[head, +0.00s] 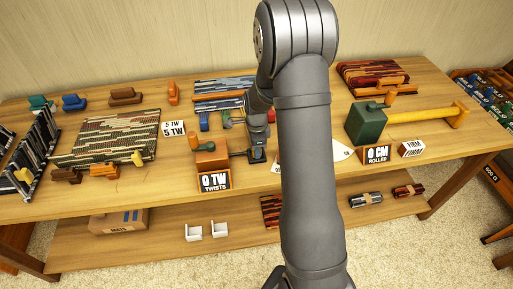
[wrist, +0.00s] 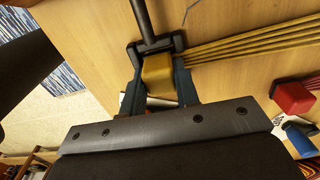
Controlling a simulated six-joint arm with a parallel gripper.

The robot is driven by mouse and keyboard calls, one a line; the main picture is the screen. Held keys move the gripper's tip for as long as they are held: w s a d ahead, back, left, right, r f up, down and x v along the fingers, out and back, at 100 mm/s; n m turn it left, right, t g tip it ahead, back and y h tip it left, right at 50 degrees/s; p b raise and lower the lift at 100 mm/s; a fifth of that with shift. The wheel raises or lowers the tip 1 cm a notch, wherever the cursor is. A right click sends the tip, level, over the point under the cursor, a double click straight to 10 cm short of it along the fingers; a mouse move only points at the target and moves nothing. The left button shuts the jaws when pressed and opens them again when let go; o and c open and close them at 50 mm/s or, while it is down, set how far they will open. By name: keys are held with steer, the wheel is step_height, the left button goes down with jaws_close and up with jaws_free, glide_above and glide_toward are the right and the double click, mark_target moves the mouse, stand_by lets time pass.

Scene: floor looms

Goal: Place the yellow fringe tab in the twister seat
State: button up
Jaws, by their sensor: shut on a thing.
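The yellow fringe tab (wrist: 158,76) is a small block with several yellow cords (wrist: 255,42) running off to the right in the wrist view. My gripper (wrist: 158,70) is shut on it, with one dark finger on each side. The twister seat (wrist: 153,47) is a dark fork on the end of a dark rod, and the tab is right at its opening. I cannot tell whether the tab rests fully inside. In the head view the orange twister box (head: 210,153) stands left of my gripper (head: 257,142), and the seat (head: 257,155) is close below it. The tab is not clear there.
A red tab (wrist: 293,98) and a blue tab (wrist: 300,138) lie to the right in the wrist view. The "0 TW" sign (head: 215,181) stands before the twister. A green roller block (head: 367,123) and woven mat (head: 110,137) flank the work area.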

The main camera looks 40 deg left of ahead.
steer(key=o, duration=1)
steer(key=shift+f, duration=0.1)
steer(key=shift+c, duration=0.2)
step_height(320, 180, up, 12)
steer(key=shift+f, duration=4.05)
